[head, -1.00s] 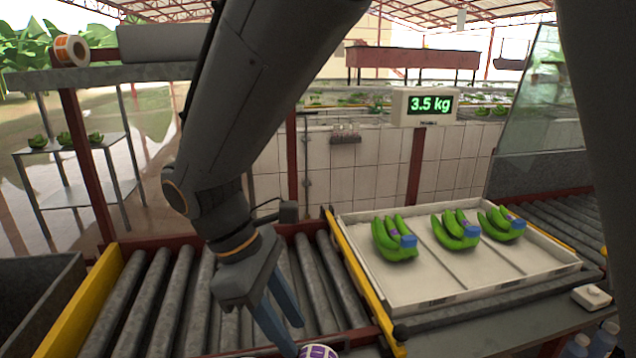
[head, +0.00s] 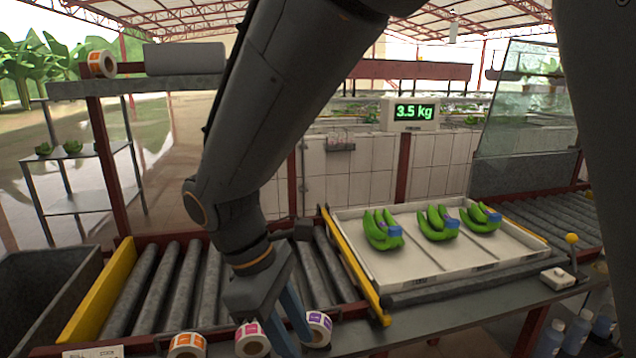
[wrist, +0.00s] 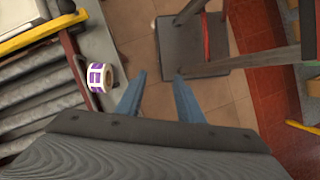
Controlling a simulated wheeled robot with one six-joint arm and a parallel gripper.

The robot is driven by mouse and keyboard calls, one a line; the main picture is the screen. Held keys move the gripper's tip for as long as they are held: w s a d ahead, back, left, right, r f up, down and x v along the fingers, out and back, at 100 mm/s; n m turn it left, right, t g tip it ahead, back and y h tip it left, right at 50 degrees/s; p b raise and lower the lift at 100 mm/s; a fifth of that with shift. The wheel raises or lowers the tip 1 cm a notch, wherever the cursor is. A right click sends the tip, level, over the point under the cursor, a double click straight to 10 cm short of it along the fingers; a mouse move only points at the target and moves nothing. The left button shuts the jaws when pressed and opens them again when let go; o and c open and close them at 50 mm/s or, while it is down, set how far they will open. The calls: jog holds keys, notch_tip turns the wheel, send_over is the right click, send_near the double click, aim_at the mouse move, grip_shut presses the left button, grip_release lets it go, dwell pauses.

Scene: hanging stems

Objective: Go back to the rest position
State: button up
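My gripper (head: 290,330) hangs at the lower middle of the head view, in front of the front edge of the roller conveyor. In the wrist view my gripper (wrist: 158,82) has its two blue fingers apart with nothing between them; tiled floor shows past them. A purple label roll (head: 318,328) is just right of the fingers in the head view and shows left of them in the wrist view (wrist: 100,77). A pink label roll (head: 251,340) and an orange one (head: 187,346) stand to the left.
A white tray (head: 440,277) holds three green banana clusters (head: 437,223) with blue bands. A display (head: 413,112) reads 3.5 kg. Rollers (head: 160,290) lie left behind my arm. A shelf (head: 140,87) bears another orange roll (head: 101,64). Bottles (head: 578,330) stand at lower right.

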jog(key=w+d+f+m+t+y, duration=0.1)
jog(key=d+f+m+y, duration=0.1)
jog(key=d+m, duration=0.5)
jog(key=w+d+f+m+t+y, duration=0.1)
jog(key=d+f+m, duration=0.3)
jog(key=d, duration=1.2)
jog(key=m+y, duration=0.1)
jog(key=m, duration=0.3)
jog(key=shift+w+f, duration=0.2)
jog(key=shift+w, duration=0.1)
jog(key=shift+a, duration=0.25)
jog(key=shift+c, duration=0.4)
